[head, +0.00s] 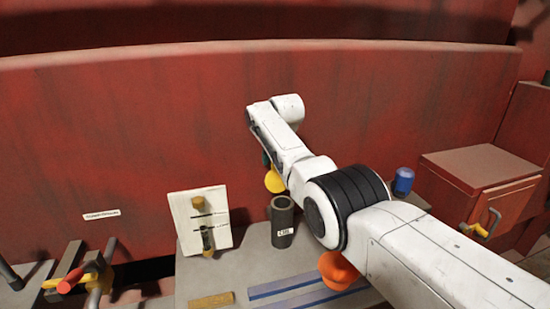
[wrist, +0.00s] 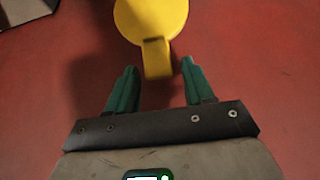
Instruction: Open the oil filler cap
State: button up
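The yellow cap (wrist: 152,18) is round with a tab that points toward my gripper, in front of a red surface in the wrist view. In the head view the yellow cap (head: 274,180) shows partly behind my arm, against the red engine side. My gripper (wrist: 158,72) is open, with one green finger on each side of the tab's lower end. The tab's end sits about level with the fingertips, and a gap shows on both sides. In the head view my gripper is mostly hidden behind my arm.
Below the cap is a grey bench (head: 230,265) with a dark labelled cylinder (head: 282,222), a white board (head: 180,218) and blue strips (head: 305,297). A blue can (head: 403,181) and an orange object (head: 338,271) are near my arm. A red box (head: 485,180) stands right.

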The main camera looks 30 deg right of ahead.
jog(key=shift+f, duration=0.1)
jog(key=shift+s+a, duration=0.1)
jog(key=b+v, duration=0.1)
jog(key=v, duration=0.9)
jog(key=shift+s+r, duration=0.1)
jog(key=shift+r, duration=0.3)
jog(key=shift+f, duration=0.1)
dwell(0.4)
